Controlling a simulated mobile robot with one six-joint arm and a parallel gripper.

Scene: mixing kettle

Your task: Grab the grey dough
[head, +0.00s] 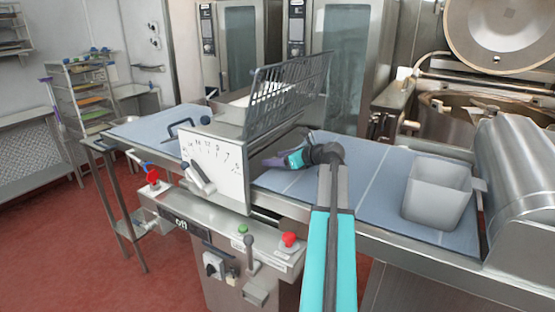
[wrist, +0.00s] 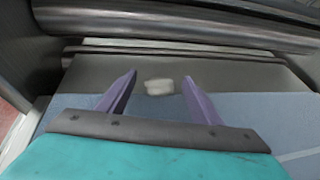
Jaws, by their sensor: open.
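The grey dough (wrist: 159,87) is a small pale lump in the wrist view. It lies on the dark flat surface in front of the roller, at the edge of the blue belt. My gripper (wrist: 160,83) is open, its two purple fingers apart, with the dough showing between their tips and not visibly touched. In the head view my gripper (head: 268,162) reaches left towards the opening under the sheeter's guard. The dough cannot be made out in the head view.
The metal roller (wrist: 190,28) spans the wrist view ahead. A wire guard (head: 290,88) and white side panel (head: 213,165) flank the gripper. A grey bin (head: 437,192) stands on the right part of the blue belt (head: 375,185). A kettle (head: 490,105) is behind right.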

